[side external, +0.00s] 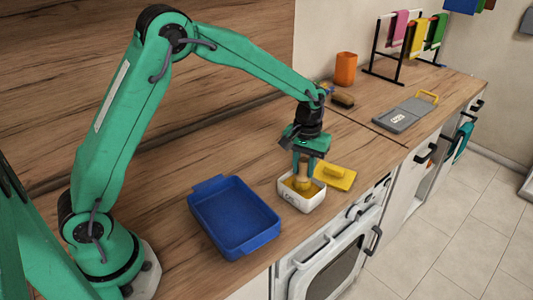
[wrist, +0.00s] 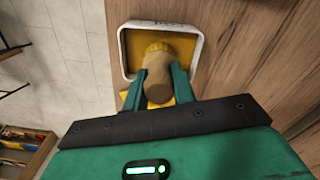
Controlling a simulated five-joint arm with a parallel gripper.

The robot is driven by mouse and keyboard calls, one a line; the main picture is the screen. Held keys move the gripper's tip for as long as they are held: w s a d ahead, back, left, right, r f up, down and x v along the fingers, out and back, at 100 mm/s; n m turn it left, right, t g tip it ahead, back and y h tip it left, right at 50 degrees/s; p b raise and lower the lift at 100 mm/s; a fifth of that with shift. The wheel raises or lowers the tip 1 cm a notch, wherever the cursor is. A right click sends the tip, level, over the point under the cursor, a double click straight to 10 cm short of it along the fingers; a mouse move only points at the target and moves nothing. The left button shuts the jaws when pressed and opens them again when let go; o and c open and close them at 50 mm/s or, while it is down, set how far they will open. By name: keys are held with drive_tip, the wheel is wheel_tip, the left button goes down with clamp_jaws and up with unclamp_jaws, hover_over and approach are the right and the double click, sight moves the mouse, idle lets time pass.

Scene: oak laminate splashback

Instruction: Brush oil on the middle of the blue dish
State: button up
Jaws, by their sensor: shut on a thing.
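The blue dish (side external: 234,216) sits empty on the wooden counter, left of my gripper in the side view. A small white tub (side external: 309,203) with yellow oil inside stands near the counter's front edge, and it also shows in the wrist view (wrist: 126,50). My gripper (side external: 303,170) is above the tub, shut on the pale wooden handle of the brush (side external: 302,183). In the wrist view my gripper (wrist: 157,90) has a finger on each side of the brush handle (wrist: 157,80). The brush head is down in the tub, its lower end hidden in the oil.
A yellow block with a handle (side external: 336,177) lies right beside the tub. Farther back are an orange cup (side external: 345,69), a dark brush (side external: 343,101), a grey scale-like device (side external: 404,114) and a cloth rack (side external: 405,45). The counter between dish and tub is clear.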

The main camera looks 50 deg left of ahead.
drive_tip(key=shift+f, duration=0.6)
idle(1.8)
drive_tip(key=shift+r, duration=0.15)
drive_tip(key=shift+r, duration=3.45)
drive_tip(key=s+a+r+m, duration=0.4)
drive_tip(key=s+a+r, duration=0.1)
drive_tip(key=s, duration=0.3)
drive_tip(key=shift+s+a, duration=0.4)
drive_tip(key=shift+a, duration=0.3)
